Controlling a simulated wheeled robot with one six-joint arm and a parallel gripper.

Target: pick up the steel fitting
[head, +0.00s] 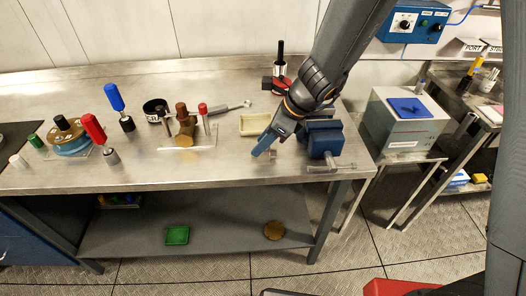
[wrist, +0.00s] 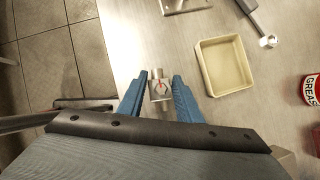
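The steel fitting (wrist: 158,88) is a small silvery cylinder-like piece with a pale, red-marked face. In the wrist view it lies between the two blue fingers of my gripper (wrist: 160,76), with a narrow gap on each side. In the head view my gripper (head: 264,144) points down at the bench top, and the fitting (head: 273,155) shows only as a small grey bit by the fingertips, mostly hidden. My gripper is open around the fitting. I cannot tell the exact height of the fingers above the bench.
A cream tray (head: 253,125) lies just behind my gripper, and also shows in the wrist view (wrist: 225,66). A blue vise (head: 325,139) stands close at right, near the bench edge. A grease can (wrist: 311,89) is farther right in the wrist view. Bench (head: 225,172) is clear in front.

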